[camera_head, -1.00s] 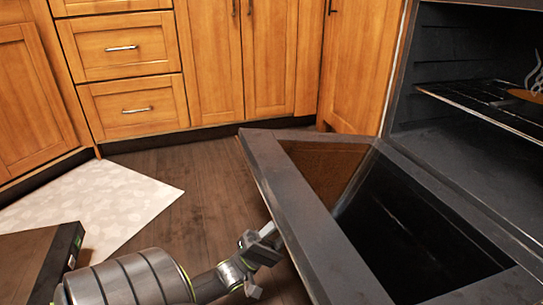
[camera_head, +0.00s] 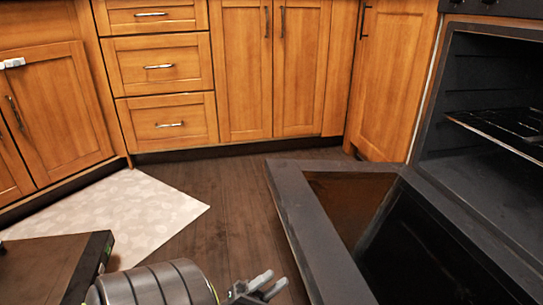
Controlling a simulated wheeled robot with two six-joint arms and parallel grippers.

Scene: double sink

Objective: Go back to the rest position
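My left gripper (camera_head: 268,283) is low in the head view, at the bottom edge near the middle. Its two grey fingers are apart with nothing between them, so it is open and empty. It is over the dark floor, to the left of the lowered oven door (camera_head: 330,262) and apart from it in the picture. My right gripper is not in view.
The oven (camera_head: 478,75) stands open at the right, with a wire rack (camera_head: 497,132) inside. Wooden cabinets and drawers (camera_head: 160,75) line the back. A pale mat (camera_head: 140,215) lies on the floor at left. Bare dark floor (camera_head: 225,200) lies between mat and door.

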